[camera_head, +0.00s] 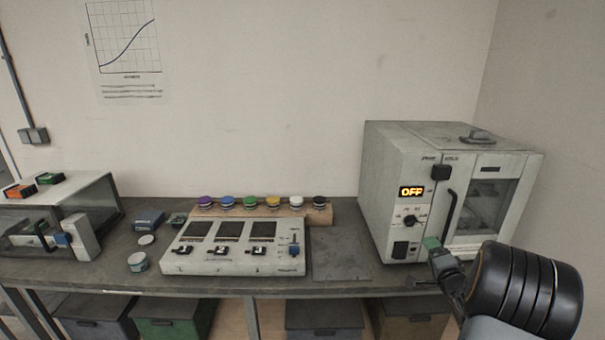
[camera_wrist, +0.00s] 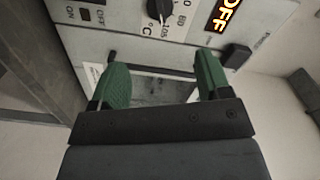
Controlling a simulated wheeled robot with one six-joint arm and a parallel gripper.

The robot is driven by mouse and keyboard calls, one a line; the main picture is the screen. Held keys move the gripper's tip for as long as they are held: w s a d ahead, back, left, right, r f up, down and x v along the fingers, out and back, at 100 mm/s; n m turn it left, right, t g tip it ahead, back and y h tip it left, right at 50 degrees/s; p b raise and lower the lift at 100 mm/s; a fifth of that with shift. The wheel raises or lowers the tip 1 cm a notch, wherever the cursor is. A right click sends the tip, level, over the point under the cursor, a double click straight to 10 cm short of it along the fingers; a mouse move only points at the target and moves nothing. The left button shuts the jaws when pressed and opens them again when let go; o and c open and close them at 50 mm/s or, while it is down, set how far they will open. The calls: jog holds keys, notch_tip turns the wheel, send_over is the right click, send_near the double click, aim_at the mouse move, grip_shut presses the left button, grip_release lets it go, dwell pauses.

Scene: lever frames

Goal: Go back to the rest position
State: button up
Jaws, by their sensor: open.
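My gripper (camera_head: 432,243) has green fingertips and is low in front of the grey-white oven (camera_head: 380,180), at the right of the head view. In the wrist view my gripper (camera_wrist: 162,82) is open, with its two green pads apart and nothing held between them. Beyond the pads is the oven's front panel (camera_wrist: 125,40), tilted in the picture. The oven's display (camera_head: 411,191) reads OFF in orange. Its dark dial (camera_wrist: 158,9) shows above the pads. The windowed door (camera_head: 485,205) looks shut. Whether a fingertip touches the oven cannot be told.
A control panel (camera_head: 235,268) with three dark screens stands mid-bench, before a rack of colored round knobs (camera_head: 250,202). A round tin (camera_head: 138,262) and a white machine (camera_head: 85,240) are at left. A flat plate (camera_head: 340,262) lies beside the oven. Boxes (camera_head: 172,318) sit below the bench.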

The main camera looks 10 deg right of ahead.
jog(key=s+f+n+g+h, duration=0.35)
jog(key=s+f+g, duration=0.35)
jog(key=f+g, duration=0.25)
jog(key=s+a+r+n+g+y, duration=0.1)
jog(key=s+a+r+n, duration=0.3)
jog(key=a, duration=0.6)
jog(key=s+a+r+n+g+y, duration=0.2)
jog(key=s+a+r+n+y, duration=0.1)
jog(key=a, duration=0.7)
jog(key=s+a+r+n+g+y, duration=0.1)
jog(key=s+a+r+n, duration=0.4)
jog(key=a, duration=0.5)
jog(key=shift+s+r+y, duration=0.2)
jog(key=shift+s+y, duration=0.35)
jog(key=shift+s, duration=0.3)
jog(key=shift+g, duration=0.25)
jog(key=shift+c, duration=0.2)
